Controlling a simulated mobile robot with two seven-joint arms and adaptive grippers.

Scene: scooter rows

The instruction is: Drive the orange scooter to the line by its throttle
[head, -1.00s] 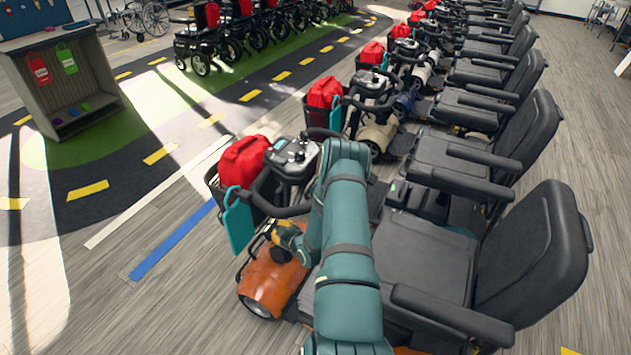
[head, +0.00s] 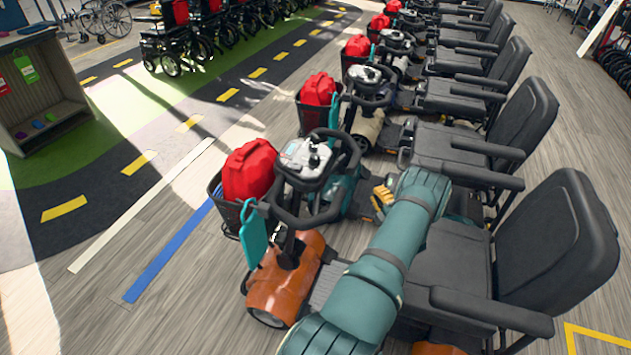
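The orange scooter (head: 287,279) stands nearest me, at the front of the row, in the head view. It has a black seat (head: 449,281), black handlebar loops (head: 290,215) and a grey console (head: 305,158). A red bag (head: 249,170) sits in its front basket, and a teal tag (head: 253,238) hangs at the handlebar. My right gripper (head: 383,197) is to the right of the handlebar, apparently apart from it. Its yellow fingers show only in part, so its opening is unclear. I cannot pick out the throttle lever. A blue line (head: 168,260) lies on the floor left of the scooter. My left gripper is out of view.
A white line (head: 140,207) runs beside the blue one. More scooters with red bags (head: 318,90) stand in a row behind. A grey cabinet (head: 40,90) is at the left. A yellow floor mark (head: 600,335) is at the lower right. Floor left of the scooter is clear.

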